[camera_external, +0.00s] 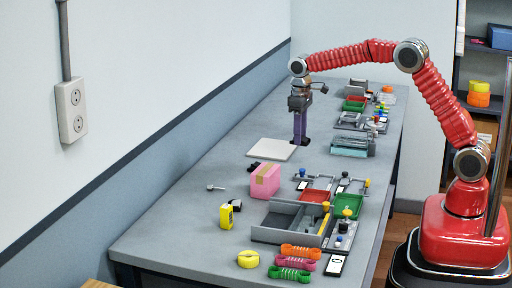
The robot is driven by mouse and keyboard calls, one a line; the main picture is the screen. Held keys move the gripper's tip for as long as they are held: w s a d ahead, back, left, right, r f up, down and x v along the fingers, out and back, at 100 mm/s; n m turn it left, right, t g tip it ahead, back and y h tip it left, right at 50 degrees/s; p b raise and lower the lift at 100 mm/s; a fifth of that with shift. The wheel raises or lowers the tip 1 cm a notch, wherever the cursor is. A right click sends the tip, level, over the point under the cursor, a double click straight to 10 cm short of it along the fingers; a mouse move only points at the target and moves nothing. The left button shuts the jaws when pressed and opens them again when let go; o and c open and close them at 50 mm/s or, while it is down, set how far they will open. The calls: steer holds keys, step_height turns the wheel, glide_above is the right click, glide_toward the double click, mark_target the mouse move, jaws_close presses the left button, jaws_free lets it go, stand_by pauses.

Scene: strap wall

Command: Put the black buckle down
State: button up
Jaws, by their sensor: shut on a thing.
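My gripper (300,138) points straight down over the far middle of the bench, with its purple fingers shut. A small dark thing at the fingertips appears to be the black buckle (306,142); it is mostly hidden and very small here. It is at or just above the bench top, by the right far corner of a flat pale plate (268,149). I cannot tell whether it touches the bench or the plate.
A grey divided tray (280,221), coloured straps (296,252) and a yellow tape measure (226,216) lie closer. A teal-grey tray (350,146) is to the right. The bench's left side is mostly clear.

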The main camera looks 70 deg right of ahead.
steer(key=shift+d+f, duration=0.2)
steer(key=w+d+f, duration=0.1)
steer(key=w+d, duration=0.1)
steer(key=w+d+f, duration=0.1)
steer(key=d, duration=0.1)
steer(key=w+d+f, duration=0.1)
steer(key=w+d, duration=0.1)
steer(key=shift+w+d+f, duration=0.15)
steer(key=shift+w+f, duration=0.15)
steer(key=w+d+r+n, duration=0.1)
steer(key=w+d+r, duration=0.2)
steer(key=r, duration=0.2)
steer(key=shift+d, duration=0.25)
steer(key=shift+w, duration=0.1)
glide_above(283, 153)
steer(key=shift+f, duration=3.05)
